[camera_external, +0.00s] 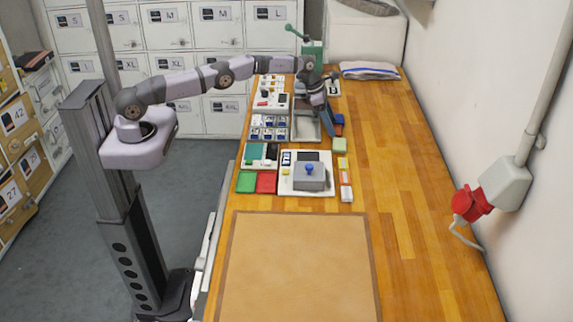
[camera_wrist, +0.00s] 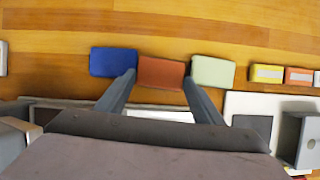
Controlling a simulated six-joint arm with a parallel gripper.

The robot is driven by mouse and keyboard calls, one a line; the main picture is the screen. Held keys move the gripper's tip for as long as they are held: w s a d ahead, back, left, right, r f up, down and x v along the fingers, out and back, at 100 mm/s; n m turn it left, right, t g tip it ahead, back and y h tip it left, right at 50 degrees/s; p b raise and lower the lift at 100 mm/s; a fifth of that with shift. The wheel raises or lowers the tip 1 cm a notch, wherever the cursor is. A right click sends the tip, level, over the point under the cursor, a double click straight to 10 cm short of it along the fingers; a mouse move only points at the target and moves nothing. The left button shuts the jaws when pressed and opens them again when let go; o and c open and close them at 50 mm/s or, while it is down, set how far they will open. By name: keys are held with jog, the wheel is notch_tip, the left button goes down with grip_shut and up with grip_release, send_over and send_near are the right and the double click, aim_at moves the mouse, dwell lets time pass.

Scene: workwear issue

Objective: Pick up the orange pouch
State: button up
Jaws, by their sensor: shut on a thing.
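The orange pouch (camera_wrist: 161,73) lies in a row on the wooden bench, between a blue pouch (camera_wrist: 113,62) on its left and a pale green pouch (camera_wrist: 212,72) on its right in the wrist view. My gripper (camera_wrist: 159,80) is shut on the orange pouch, one finger at each of its sides, close against the neighbours. In the external view my gripper (camera_external: 330,130) points down at the row, and the orange pouch is mostly hidden behind the fingers. The blue pouch (camera_external: 339,118) and the pale green pouch (camera_external: 340,145) show there. I cannot tell any lift off the bench.
Yellow (camera_wrist: 266,73) and orange-red (camera_wrist: 298,76) small boxes lie right of the row. A white tray with a grey device (camera_external: 312,177) stands nearer the camera. A brown mat (camera_external: 298,265) lies at the front. The bench's right side is clear up to the wall.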

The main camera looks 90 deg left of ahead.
jog(key=shift+s+d+f, duration=0.25)
jog(key=shift+d+f, duration=0.05)
jog(key=shift+f, duration=0.4)
jog(key=shift+w+a+r+b, duration=0.1)
jog(key=shift+w+r+b, duration=0.1)
jog(key=shift+r+b, duration=0.3)
notch_tip(320, 180, up, 7)
jog(key=p, duration=0.3)
jog(key=shift+a, duration=0.15)
jog(key=shift+w+r+p, duration=0.1)
jog(key=shift+r+p, duration=0.95)
jog(key=shift+p, duration=0.25)
jog(key=shift+r+b, duration=0.15)
jog(key=shift+b, duration=0.75)
